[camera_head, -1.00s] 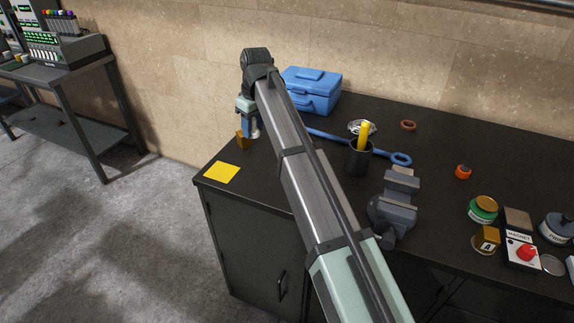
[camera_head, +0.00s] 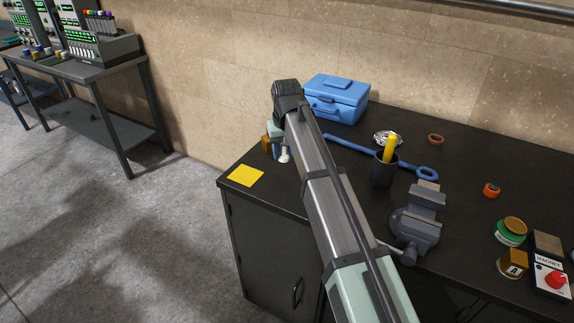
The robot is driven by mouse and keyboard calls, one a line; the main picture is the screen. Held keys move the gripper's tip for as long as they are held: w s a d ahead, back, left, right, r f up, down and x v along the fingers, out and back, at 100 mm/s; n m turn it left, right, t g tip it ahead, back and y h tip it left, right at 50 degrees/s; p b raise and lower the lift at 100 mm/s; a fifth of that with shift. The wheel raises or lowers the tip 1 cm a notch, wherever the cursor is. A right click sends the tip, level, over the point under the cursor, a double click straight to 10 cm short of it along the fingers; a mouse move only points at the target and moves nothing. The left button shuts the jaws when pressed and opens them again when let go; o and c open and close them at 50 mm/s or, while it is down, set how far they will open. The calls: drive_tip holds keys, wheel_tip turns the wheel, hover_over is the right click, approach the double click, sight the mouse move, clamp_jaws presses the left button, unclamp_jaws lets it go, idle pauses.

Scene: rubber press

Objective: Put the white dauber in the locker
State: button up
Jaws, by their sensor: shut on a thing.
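My gripper (camera_head: 279,146) is at the left end of the dark workbench, mostly hidden behind my own wrist and forearm. It is shut on the white dauber (camera_head: 284,157), of which only a small white piece shows below the fingers. I cannot tell whether the dauber touches the bench top. A dark cabinet (camera_head: 268,246) with a door handle stands under the bench's left end, its door shut. I cannot tell whether this is the locker.
A gold-brown block (camera_head: 266,143) stands just left of my gripper. Behind are a blue toolbox (camera_head: 337,98) and blue wrench (camera_head: 350,149); to the right are a black cup (camera_head: 383,174) and vise (camera_head: 416,222).

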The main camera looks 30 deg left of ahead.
sight(284, 173)
drive_tip(key=shift+f, duration=2.7)
drive_tip(key=shift+f, duration=0.1)
drive_tip(key=o, duration=1)
drive_tip(key=shift+o, duration=0.2)
drive_tip(key=r, duration=0.4)
drive_tip(key=s+d+r, duration=0.1)
drive_tip(key=r, duration=0.7)
drive_tip(key=shift+s+d, duration=0.15)
